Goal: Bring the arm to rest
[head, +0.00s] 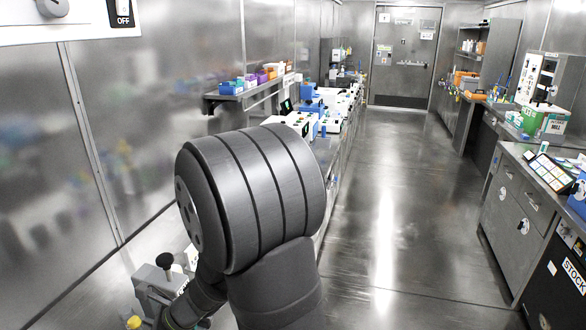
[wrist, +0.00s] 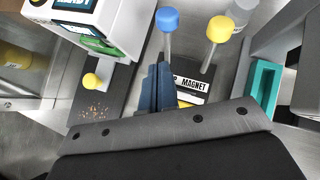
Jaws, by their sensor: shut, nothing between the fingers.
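My arm (head: 250,195) fills the lower left of the head view, bent at a large dark grey joint. My gripper (wrist: 158,88) shows in the wrist view with its two blue-grey fingers shut together and nothing between them. The fingertips are beside a black block labelled "MAGNET" (wrist: 196,85); I cannot tell whether they touch it. In the head view the gripper is hidden behind my arm or out of frame.
Close to the fingers stand a blue-knobbed post (wrist: 167,20) and a yellow-knobbed post (wrist: 220,30). A white device (wrist: 92,28), a yellow ball knob (wrist: 92,81) and a teal frame (wrist: 263,88) are nearby. The aisle floor (head: 400,200) is clear.

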